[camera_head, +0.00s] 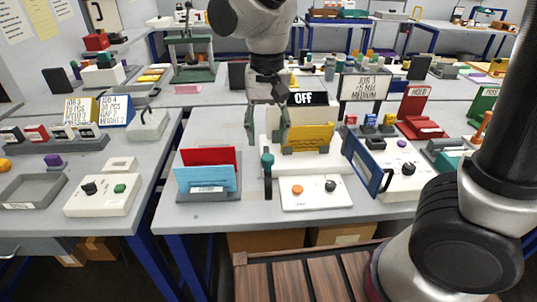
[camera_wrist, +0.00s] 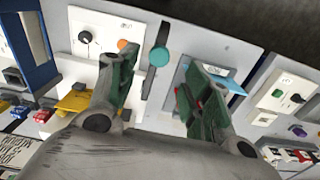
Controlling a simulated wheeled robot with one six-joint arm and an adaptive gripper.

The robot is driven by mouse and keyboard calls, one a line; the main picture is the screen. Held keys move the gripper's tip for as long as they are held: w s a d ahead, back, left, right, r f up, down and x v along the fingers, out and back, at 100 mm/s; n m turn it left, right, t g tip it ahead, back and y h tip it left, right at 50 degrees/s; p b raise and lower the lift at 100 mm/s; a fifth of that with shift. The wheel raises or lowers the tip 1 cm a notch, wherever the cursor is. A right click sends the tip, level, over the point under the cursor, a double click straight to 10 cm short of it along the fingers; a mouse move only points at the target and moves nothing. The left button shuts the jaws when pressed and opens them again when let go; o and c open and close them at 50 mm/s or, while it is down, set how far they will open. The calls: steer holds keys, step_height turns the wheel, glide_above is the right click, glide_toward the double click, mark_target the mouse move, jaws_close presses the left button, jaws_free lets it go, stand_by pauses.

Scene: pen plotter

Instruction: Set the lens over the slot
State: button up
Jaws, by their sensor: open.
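My gripper (camera_head: 267,130) is open and empty, fingers pointing down, in front of the left side of a white machine with an OFF sign (camera_head: 304,98). A dark upright bar with a teal round knob (camera_head: 267,160) stands just below the fingers. In the wrist view the teal knob (camera_wrist: 159,56) shows between the open fingers (camera_wrist: 155,80), apart from them. A yellow piece (camera_head: 308,137) sits on the machine's front; it is partly hidden by a finger in the wrist view (camera_wrist: 75,101). I cannot tell for certain which piece is the lens, and no slot shows clearly.
A grey holder with red and blue cards (camera_head: 207,178) stands left of the bar. A white control box (camera_head: 316,193) with an orange button and black knob is at right. The table's front left corner is clear.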

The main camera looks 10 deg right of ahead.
mark_target(268, 157)
step_height(268, 157, down, 6)
steer(key=shift+f, duration=0.25)
jaws_close()
